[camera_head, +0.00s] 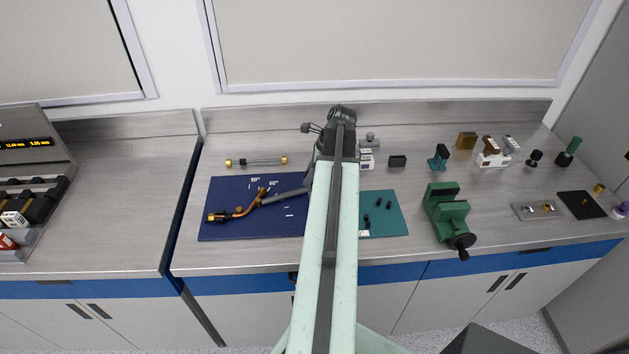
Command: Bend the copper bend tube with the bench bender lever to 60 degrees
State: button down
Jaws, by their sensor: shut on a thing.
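The copper bend tube (240,212) lies on the bench bender over the dark blue mat. Its left part is level and its right part turns upward, so it is visibly bent. The bend's upper end points up near the white 90 and 60 degree marks; I cannot read its exact angle. The grey bender lever (284,196) runs from the bender's pivot up and right to my gripper (309,181). My gripper is shut on the lever's outer end. My own arm partly hides the fingers and the lever's tip.
The blue mat (222,190) has free room around the bender. A rod with brass ends (257,161) lies behind it. A teal mat (392,212) with small dark parts is right of my arm. A green vise (447,213) stands farther right.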

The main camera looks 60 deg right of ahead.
jog(key=c, duration=1.1)
grip_release()
jog(key=shift+o, duration=0.2)
jog(key=shift+r, duration=0.1)
jog(key=p+v, duration=0.7)
jog(key=shift+r, duration=0.25)
jog(key=shift+d, duration=0.1)
